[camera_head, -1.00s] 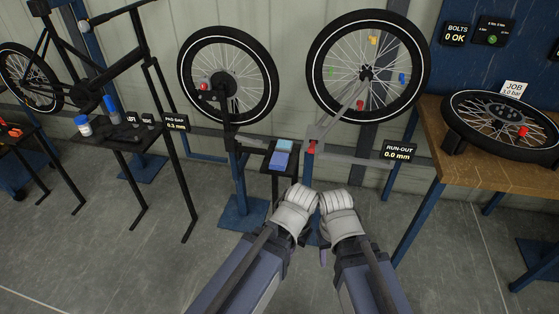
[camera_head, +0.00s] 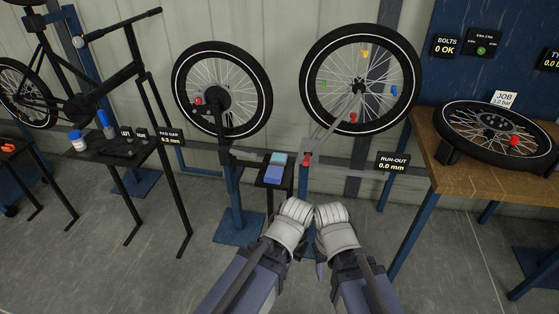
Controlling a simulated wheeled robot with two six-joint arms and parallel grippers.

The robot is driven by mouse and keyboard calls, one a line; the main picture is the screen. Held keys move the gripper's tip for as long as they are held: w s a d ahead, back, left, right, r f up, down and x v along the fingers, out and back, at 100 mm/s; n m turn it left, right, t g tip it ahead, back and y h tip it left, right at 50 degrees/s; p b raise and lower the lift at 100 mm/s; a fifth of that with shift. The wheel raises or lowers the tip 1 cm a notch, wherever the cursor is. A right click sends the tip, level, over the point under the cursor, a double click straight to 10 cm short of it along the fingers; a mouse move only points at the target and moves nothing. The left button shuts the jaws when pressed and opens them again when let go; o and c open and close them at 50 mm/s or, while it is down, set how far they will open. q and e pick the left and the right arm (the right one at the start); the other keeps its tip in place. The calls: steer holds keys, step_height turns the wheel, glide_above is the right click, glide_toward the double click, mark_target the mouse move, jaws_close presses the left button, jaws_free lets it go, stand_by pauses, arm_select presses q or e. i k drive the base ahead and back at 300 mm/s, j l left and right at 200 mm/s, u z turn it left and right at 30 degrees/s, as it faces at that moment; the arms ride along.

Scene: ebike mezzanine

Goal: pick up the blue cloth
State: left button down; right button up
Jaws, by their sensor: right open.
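A flat blue cloth (camera_head: 273,175) lies on a small black shelf (camera_head: 266,186) between the two upright wheels. A light teal piece (camera_head: 278,159) lies beside it, toward the back of the shelf. My left gripper (camera_head: 290,222) and right gripper (camera_head: 320,270) are side by side at the bottom middle, in front of and below the shelf, apart from the cloth. My right gripper is open and empty. The left fingers are mostly hidden behind my own arm, so their state does not show.
A truing stand holds the large wheel (camera_head: 360,85) just right of the shelf, and another wheel (camera_head: 221,90) stands at left. A wooden bench (camera_head: 440,185) with a flat wheel is at right. A black tray table (camera_head: 118,150) is at left. The grey floor in front is clear.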

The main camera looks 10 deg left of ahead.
mark_target(274, 175)
steer(key=i, duration=0.95)
